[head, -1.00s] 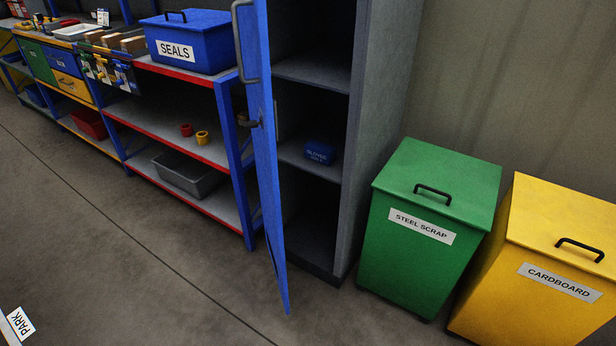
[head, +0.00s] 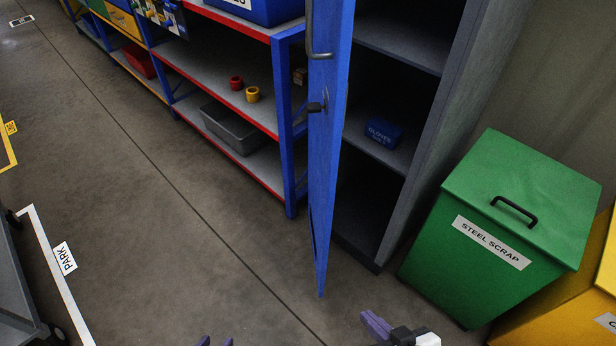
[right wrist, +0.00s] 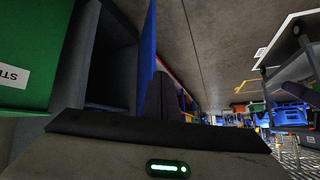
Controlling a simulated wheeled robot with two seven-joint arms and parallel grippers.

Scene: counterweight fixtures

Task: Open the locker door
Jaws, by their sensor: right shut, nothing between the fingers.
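The blue locker door (head: 332,150) stands swung out wide from the grey locker (head: 440,150), seen nearly edge-on in the head view. Its bar handle (head: 314,40) and a dark latch (head: 316,106) are on its left face. The locker's shelves are exposed, with a blue gloves box (head: 384,134) on one. My right gripper (head: 376,326) is shut and empty, low in front of the locker and apart from the door in the head view. The door also shows in the right wrist view (right wrist: 148,45).
A green steel scrap bin (head: 520,210) stands right of the locker, with a yellow bin (head: 570,310) beside it. A blue-and-red shelf rack (head: 220,90) is left of the door. The floor (head: 180,230) in front is clear. A grey cart (head: 20,290) is at the lower left.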

